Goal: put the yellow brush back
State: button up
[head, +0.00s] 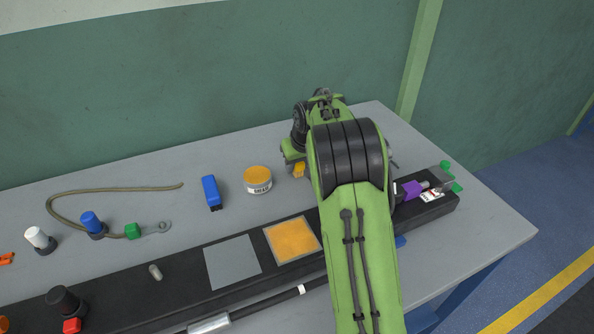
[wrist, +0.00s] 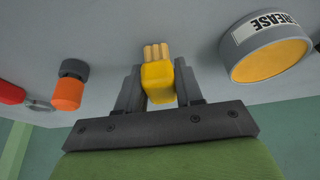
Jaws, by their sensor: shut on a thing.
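The yellow brush (wrist: 158,82) is between the two fingers of my gripper (wrist: 158,90) in the wrist view. The gripper is shut on it, and its pale yellow bristles point away from my palm. In the head view a small yellow part of the brush (head: 299,170) shows beside my green arm, just right of the grease tin. My arm hides most of the gripper there. I cannot tell whether the brush touches the table.
A grease tin (head: 258,180) with an orange top stands close by, also in the wrist view (wrist: 268,48). A blue block-like object (head: 211,193) is left of it. A black strip bears a grey square (head: 232,262) and an orange square (head: 291,240). An orange dark-capped object (wrist: 68,92) is nearby.

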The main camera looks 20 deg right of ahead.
jog(key=shift+f, duration=0.55)
jog(key=o, duration=1.1)
jog(key=p+v, duration=0.3)
jog(key=v, duration=0.9)
jog(key=shift+a+r, duration=0.1)
jog(key=shift+r, duration=0.2)
